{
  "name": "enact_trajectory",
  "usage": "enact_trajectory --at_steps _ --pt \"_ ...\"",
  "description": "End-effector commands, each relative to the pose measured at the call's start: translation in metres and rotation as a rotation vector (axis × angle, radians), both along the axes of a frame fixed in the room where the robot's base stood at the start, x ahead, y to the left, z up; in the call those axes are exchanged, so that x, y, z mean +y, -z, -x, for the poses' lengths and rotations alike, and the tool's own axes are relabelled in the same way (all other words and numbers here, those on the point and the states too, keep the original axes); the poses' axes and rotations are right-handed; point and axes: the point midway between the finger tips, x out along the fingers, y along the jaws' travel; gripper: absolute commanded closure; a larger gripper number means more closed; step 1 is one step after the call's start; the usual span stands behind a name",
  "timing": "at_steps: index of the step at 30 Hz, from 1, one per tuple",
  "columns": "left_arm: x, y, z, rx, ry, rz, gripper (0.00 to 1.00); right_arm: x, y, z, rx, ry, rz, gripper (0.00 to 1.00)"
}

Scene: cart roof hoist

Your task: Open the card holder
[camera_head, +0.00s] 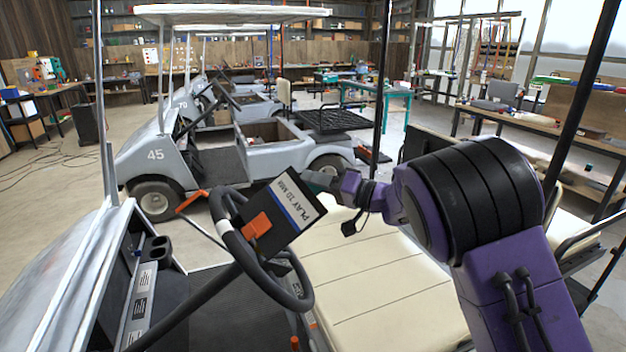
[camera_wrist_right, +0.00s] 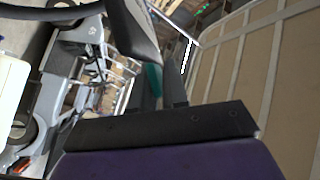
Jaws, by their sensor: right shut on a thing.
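The card holder (camera_head: 272,208) is a dark, tilted panel at the steering wheel, with an orange block (camera_head: 257,224) on its face. My right gripper (camera_head: 316,183) reaches in from the right and is shut at the panel's upper right edge; the exact contact is small and partly hidden. A dark finger (camera_wrist_right: 172,82) shows in the right wrist view, but what it holds is unclear there. My left gripper is not in view.
The black steering wheel (camera_head: 236,250) surrounds the area below the panel. The cream seat (camera_head: 385,285) lies under my right arm. The dashboard (camera_head: 140,290) is at left, and a dark roof post (camera_head: 382,90) rises behind my gripper. Another cart, marked 45 (camera_head: 155,155), is parked beyond.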

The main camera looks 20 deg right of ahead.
Motion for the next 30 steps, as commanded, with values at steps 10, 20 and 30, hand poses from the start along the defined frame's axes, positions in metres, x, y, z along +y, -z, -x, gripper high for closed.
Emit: enact_trajectory --at_steps 10,20,30 --pt "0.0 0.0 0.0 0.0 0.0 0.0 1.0 0.003 -0.002 -0.001 -0.001 -0.005 -0.007 1.0" --pt "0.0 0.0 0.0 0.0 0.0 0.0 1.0 0.0 -0.001 0.0 -0.001 0.0 -0.005 0.67" --pt "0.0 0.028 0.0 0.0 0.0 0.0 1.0 -0.037 0.008 0.044 -0.004 0.004 -0.006 0.67"
